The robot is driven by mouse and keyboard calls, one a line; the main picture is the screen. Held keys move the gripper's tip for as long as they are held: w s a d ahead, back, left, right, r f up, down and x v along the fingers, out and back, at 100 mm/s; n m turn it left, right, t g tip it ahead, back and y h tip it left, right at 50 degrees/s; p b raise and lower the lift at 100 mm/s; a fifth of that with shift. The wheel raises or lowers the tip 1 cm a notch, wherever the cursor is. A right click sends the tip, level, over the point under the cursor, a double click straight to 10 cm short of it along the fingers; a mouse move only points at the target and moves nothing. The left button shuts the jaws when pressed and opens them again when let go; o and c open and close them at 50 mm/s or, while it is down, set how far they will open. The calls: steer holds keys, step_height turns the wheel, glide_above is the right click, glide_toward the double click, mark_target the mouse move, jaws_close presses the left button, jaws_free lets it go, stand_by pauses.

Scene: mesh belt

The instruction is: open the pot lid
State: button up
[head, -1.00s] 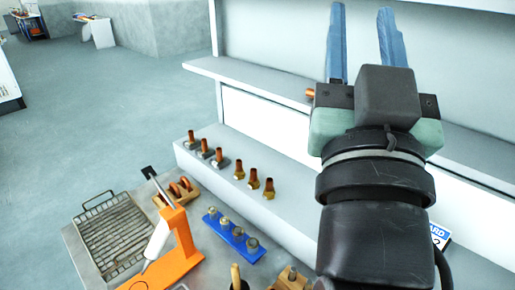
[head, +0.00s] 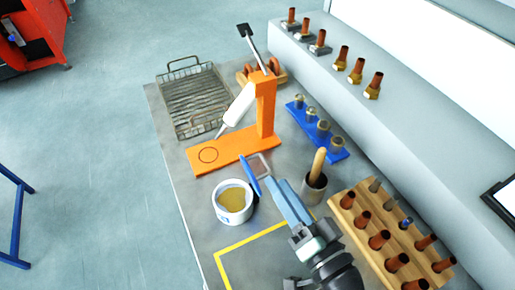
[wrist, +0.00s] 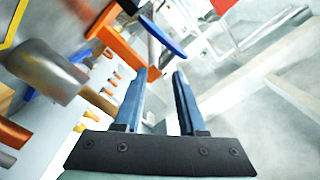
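The white pot (head: 234,208) stands on the grey bench, its top uncovered and yellowish-brown contents showing. Its blue lid (head: 252,178) stands steeply tilted, nearly edge-on, at the pot's upper right rim. In the wrist view the blue lid (wrist: 163,38) shows beyond my fingertips. My gripper (head: 277,186) is just right of the lid, fingers pointing up-left in the head view. In the wrist view my gripper's (wrist: 160,74) two blue fingers are apart with nothing between them. Whether a finger touches the lid I cannot tell. The pot's body is not clear in the wrist view.
A metal cup (head: 313,190) with a wooden-handled tool stands close to my gripper's right. An orange stand (head: 262,110) with a white cartridge is behind the pot. A wooden rack (head: 360,235) of copper fittings is at right. A wire basket (head: 194,105) sits farther back.

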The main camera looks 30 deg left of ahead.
mark_target(261, 157)
steer(key=p+x, duration=0.2)
steer(key=x, duration=0.8)
jaws_close()
